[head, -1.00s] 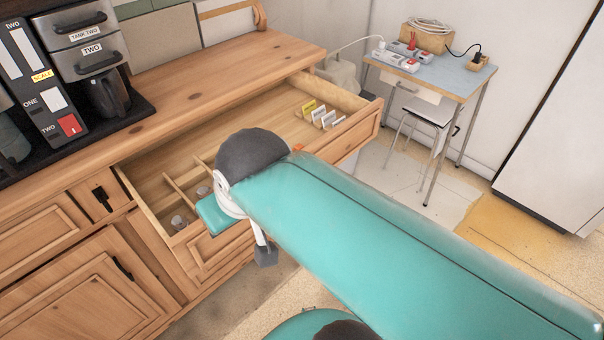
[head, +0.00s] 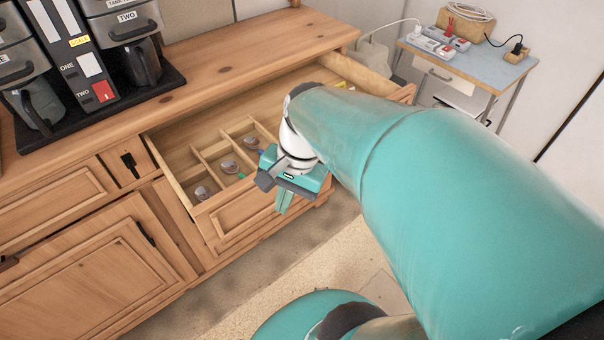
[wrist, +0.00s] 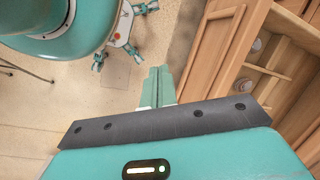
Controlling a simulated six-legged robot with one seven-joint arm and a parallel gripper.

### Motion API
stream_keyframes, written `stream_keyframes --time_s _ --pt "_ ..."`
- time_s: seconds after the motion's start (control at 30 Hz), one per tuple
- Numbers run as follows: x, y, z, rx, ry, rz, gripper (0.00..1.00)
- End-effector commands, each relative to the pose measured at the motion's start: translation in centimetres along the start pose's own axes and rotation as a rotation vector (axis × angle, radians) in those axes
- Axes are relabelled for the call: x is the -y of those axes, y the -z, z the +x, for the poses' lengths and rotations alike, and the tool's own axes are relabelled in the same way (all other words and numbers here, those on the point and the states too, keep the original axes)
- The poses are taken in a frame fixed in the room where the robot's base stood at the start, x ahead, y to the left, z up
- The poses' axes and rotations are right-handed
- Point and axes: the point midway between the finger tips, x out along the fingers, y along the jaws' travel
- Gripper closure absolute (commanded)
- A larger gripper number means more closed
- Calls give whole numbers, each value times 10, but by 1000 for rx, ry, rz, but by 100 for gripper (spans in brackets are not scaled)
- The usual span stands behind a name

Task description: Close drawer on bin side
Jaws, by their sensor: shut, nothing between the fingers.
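The wide wooden drawer (head: 224,221) under the counter top is pulled well out in the head view. Its left part has wooden dividers with several small round-topped jars; my arm hides much of its right part. My gripper (head: 283,204) is shut and empty, pointing down just in front of the drawer's front panel. In the wrist view my gripper's fingers (wrist: 157,88) are together over the floor. The open drawer (wrist: 262,60) shows to their right, apart from the fingers. I cannot tell in the head view whether my gripper touches the front. No bin is clearly visible.
A small blue-topped table (head: 480,68) with power strips stands at the back right. The floor (head: 240,285) before the dresser is clear.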

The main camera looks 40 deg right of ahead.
Motion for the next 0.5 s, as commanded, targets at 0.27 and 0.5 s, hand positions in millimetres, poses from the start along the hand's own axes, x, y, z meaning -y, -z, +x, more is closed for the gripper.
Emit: stream_keyframes --time_s 0.27,0.5 --pt "-29 37 30 416 -6 816 100" --pt "-55 76 42 831 -23 1455 100"
